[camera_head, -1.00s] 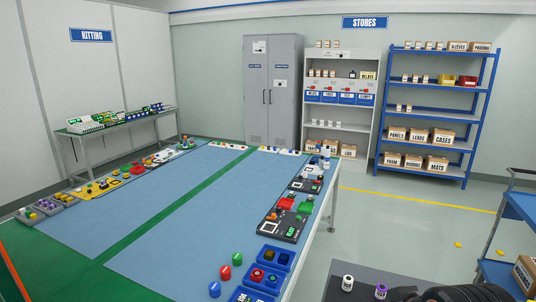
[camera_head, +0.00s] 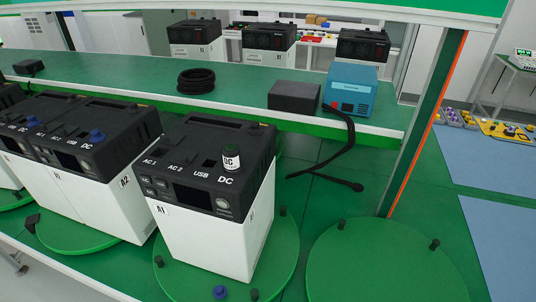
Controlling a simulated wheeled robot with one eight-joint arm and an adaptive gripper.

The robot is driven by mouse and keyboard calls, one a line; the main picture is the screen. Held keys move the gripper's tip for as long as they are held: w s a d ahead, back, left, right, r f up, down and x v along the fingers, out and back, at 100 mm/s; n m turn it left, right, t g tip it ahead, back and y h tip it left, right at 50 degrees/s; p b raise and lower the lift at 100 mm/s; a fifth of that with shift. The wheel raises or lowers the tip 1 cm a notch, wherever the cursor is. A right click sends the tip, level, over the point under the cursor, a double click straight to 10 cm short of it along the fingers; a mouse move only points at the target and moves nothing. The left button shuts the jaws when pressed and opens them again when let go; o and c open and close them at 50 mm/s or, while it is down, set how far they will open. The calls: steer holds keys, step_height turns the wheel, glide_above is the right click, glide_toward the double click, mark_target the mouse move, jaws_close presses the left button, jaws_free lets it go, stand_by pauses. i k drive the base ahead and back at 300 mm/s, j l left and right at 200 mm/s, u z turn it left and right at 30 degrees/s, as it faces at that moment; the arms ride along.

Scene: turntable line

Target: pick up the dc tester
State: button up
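The dc tester (camera_head: 231,160) is a small upright cylinder with a dark green top and a white band marked DC. It stands on the black top of the power unit marked A1 (camera_head: 205,235), just above the printed DC label. Whether it is plugged into a socket there cannot be made out. My gripper is not in view.
The A1 unit stands on a green turntable disc (camera_head: 285,245) with upright pegs. Another unit, A2 (camera_head: 100,195), is close on its left. An empty disc (camera_head: 380,265) is on the right. Behind are a blue box (camera_head: 350,92), a black box (camera_head: 294,97) and a hanging cable (camera_head: 340,155).

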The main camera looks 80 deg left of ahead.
mark_target(230, 152)
steer(key=u, duration=3.1)
